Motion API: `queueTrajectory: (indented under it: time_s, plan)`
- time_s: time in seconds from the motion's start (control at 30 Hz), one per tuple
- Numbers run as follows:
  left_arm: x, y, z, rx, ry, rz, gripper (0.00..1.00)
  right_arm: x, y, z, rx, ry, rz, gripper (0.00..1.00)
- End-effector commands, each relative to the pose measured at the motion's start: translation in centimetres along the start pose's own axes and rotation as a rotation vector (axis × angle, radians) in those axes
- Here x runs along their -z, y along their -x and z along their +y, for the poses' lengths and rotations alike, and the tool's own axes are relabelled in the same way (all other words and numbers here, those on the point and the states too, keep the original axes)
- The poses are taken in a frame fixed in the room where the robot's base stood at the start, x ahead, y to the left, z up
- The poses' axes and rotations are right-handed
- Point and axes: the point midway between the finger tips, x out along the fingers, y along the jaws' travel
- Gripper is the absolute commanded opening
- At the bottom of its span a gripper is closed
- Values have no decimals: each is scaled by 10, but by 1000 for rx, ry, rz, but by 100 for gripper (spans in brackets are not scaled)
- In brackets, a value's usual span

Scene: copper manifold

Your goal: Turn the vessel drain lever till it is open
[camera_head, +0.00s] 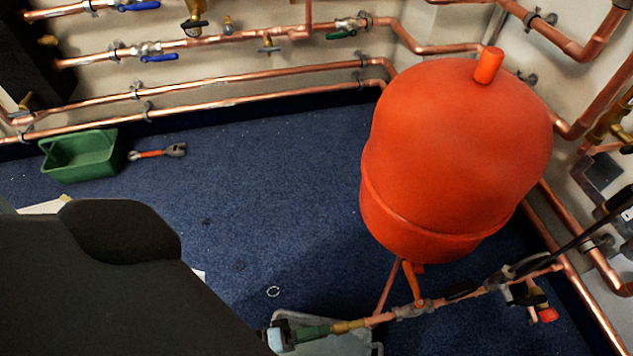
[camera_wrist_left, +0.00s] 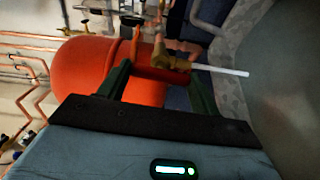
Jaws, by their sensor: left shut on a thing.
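The large red vessel (camera_head: 455,150) stands right of centre in the head view and fills the left of the left wrist view (camera_wrist_left: 80,72). My left gripper (camera_head: 328,330) is at the pipe's brass left end. In the left wrist view its two dark green fingers (camera_wrist_left: 163,72) are closed on a red part that looks like the drain lever (camera_wrist_left: 158,74). A brass fitting (camera_wrist_left: 172,62) lies just behind it. My arm hides part of the floor.
A grey tray (camera_head: 362,347) lies under the pipe's left end. A green bin (camera_head: 80,157) and an orange-handled tool (camera_head: 155,153) lie on the blue floor. Copper pipes with blue-lever valves (camera_head: 159,58) run along the wall. A small ring (camera_head: 273,291) lies on open floor.

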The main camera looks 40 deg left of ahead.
Motion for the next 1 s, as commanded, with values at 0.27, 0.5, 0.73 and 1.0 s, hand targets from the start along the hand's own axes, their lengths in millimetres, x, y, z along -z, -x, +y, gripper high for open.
queueTrajectory:
  time_s: [0.27,0.5,0.73,1.0]
  plan:
    - [-2,2,-1,3,78,-4,41,0,0,0,0,0,0,36]
    - [-2,2,-1,3,94,-3,41,0,0,0,0,0,0,36]
    - [-2,2,-1,3,96,-3,41,0,0,0,0,0,0,36]
    - [-1,1,0,1,92,-1,85,0,0,0,0,0,0,36]
